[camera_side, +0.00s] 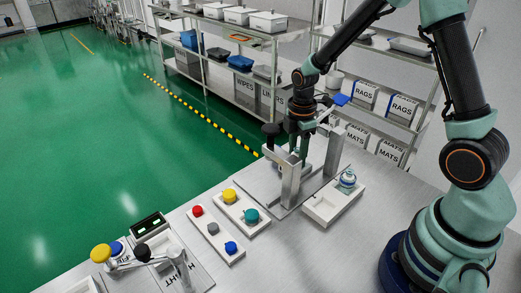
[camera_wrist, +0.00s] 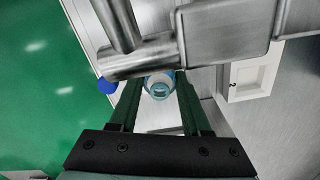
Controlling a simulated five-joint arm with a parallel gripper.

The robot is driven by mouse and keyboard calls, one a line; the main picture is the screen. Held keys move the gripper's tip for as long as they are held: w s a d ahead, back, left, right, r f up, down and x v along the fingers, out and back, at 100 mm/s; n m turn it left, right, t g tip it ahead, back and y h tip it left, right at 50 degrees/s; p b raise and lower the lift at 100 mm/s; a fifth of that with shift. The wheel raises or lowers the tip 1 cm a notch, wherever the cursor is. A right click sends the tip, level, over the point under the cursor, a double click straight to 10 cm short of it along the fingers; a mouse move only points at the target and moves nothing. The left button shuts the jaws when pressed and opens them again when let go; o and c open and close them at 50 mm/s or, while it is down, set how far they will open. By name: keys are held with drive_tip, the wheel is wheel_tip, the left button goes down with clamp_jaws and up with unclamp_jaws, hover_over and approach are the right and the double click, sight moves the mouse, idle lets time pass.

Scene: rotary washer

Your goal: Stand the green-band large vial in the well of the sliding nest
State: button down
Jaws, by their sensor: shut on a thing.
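My gripper (camera_wrist: 158,94) has its two dark green fingers closed on either side of a clear vial (camera_wrist: 158,82) with a bluish-teal band, seen from above in the wrist view. In the side view my gripper (camera_side: 300,128) is down among the metal posts of a fixture, and the held vial is hidden there. The band's exact shade is hard to tell. The sliding nest and its well cannot be made out clearly behind the posts.
Metal posts (camera_side: 291,180) stand close to my gripper, and a metal bar (camera_wrist: 150,55) crosses the wrist view. A white tray (camera_side: 322,211) on the right holds another blue-topped vial (camera_side: 347,179). A button panel (camera_side: 216,234) and a hinged clamp (camera_side: 150,253) stand left.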

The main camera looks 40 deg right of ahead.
drive_tip(key=shift+c, duration=1.8)
unclamp_jaws()
drive_tip(key=shift+f, duration=0.1)
wheel_tip(320, 180, up, 12)
drive_tip(key=r, duration=0.1)
wheel_tip(320, 180, up, 5)
drive_tip(key=m+t, duration=0.2)
drive_tip(key=m, duration=0.3)
hover_over(298, 151)
drive_tip(key=s+a, duration=0.1)
drive_tip(key=s, duration=0.2)
drive_tip(key=s+a+r+m+t, duration=0.2)
drive_tip(key=s+m, duration=0.4)
drive_tip(key=m, duration=0.3)
drive_tip(key=shift+s+a+r+m+t, duration=0.3)
drive_tip(key=shift+s+r+t, duration=0.15)
drive_tip(key=shift+t, duration=0.35)
